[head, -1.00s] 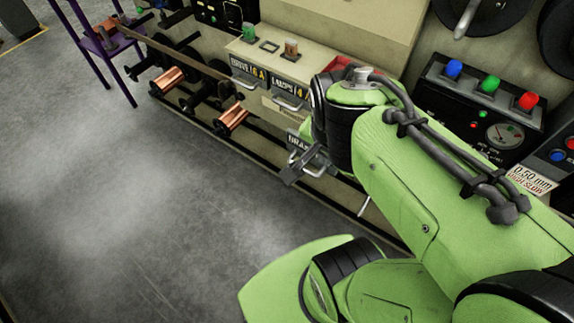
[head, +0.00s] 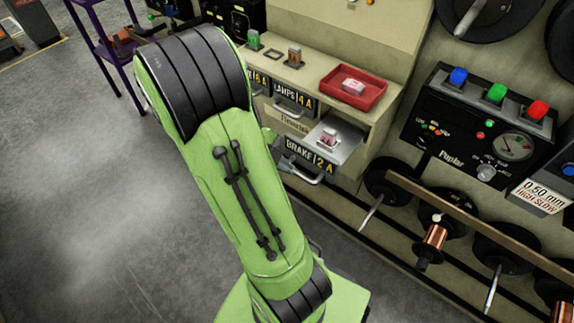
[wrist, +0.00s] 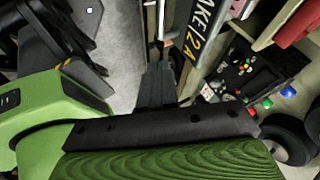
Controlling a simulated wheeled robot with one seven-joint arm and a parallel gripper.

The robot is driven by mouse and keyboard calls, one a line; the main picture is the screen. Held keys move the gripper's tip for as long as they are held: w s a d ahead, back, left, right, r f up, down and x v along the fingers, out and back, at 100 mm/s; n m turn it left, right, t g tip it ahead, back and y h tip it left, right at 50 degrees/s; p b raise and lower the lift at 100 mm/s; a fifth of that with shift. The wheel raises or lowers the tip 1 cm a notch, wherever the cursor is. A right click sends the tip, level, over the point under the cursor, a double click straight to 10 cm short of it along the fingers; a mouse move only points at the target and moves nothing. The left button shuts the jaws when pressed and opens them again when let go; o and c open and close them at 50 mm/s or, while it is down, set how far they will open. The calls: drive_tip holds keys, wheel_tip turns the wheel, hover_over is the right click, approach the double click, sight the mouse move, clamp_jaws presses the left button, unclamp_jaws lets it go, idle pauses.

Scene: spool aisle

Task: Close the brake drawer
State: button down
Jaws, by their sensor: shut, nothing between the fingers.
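The brake drawer (head: 338,141), labelled BRAKE 2A, stands pulled out from the bench front in the head view. Its metal handle (head: 303,174) is on the front, and a small pale and red item (head: 328,137) lies inside. In the wrist view its label plate (wrist: 207,32) shows at the top, close beyond my fingers. My gripper (wrist: 156,82) is shut and empty, below and left of that label. Whether it touches the drawer or handle I cannot tell.
The LAMPS 4 A drawer (head: 294,97) above looks shut. A red tray (head: 353,88) sits on the bench top. Copper spools (head: 432,243) on a rail stand right of the drawer. A button panel (head: 478,125) is further right.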

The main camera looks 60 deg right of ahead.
sight(321, 173)
drive_tip(key=b+x, duration=0.2)
drive_tip(key=x, duration=0.6)
drive_tip(key=shift+a, duration=0.1)
drive_tip(key=d, duration=0.2)
drive_tip(key=s+d, duration=0.1)
drive_tip(key=shift+d+f, duration=0.25)
drive_tip(key=shift+d, duration=0.45)
